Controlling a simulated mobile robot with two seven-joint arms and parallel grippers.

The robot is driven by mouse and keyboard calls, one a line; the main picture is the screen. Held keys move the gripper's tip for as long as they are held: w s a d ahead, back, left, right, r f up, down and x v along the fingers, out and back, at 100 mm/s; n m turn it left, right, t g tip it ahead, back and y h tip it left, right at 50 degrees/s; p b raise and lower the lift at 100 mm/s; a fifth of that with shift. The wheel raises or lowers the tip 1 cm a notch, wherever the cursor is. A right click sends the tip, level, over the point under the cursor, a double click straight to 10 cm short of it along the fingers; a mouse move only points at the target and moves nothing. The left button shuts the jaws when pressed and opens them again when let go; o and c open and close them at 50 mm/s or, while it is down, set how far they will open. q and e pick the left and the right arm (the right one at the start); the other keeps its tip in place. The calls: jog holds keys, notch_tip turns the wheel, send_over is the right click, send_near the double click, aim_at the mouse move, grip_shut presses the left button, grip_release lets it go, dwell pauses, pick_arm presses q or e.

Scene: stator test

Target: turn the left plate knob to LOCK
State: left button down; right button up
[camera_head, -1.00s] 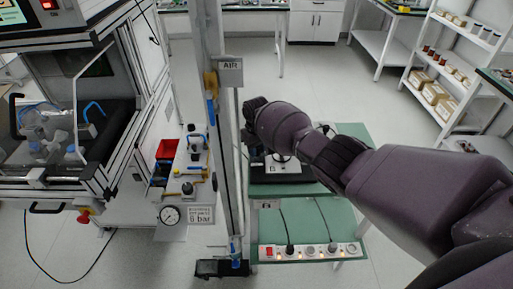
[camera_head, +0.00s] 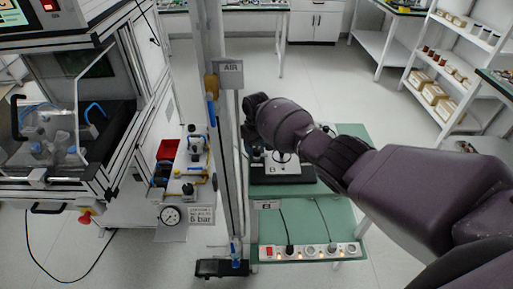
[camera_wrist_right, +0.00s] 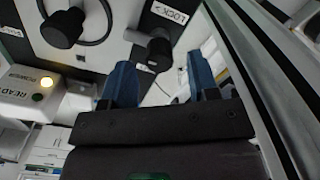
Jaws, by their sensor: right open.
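In the right wrist view my right gripper (camera_wrist_right: 160,64) is open, with its two blue fingers apart. A dark knob (camera_wrist_right: 155,50) on a light plate (camera_wrist_right: 115,60) stands just beyond and between the fingertips, beside a label reading LOCK (camera_wrist_right: 170,12). I cannot tell whether either finger touches it. A second dark knob (camera_wrist_right: 62,28) is at the upper left. I cannot tell from this view which one is the left plate knob. In the head view the dark fixture (camera_head: 283,172) is partly hidden under my right arm, and the gripper's fingers are hidden there.
In the wrist view a white box with a lit yellow button (camera_wrist_right: 35,90) stands at the left, and a metal profile (camera_wrist_right: 255,75) runs close on the right.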

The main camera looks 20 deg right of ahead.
aim_at(256, 149)
notch_tip(256, 149, up, 7)
jog(key=shift+r+p, duration=0.2)
jog(key=shift+p, duration=0.35)
jog(key=shift+r, duration=0.75)
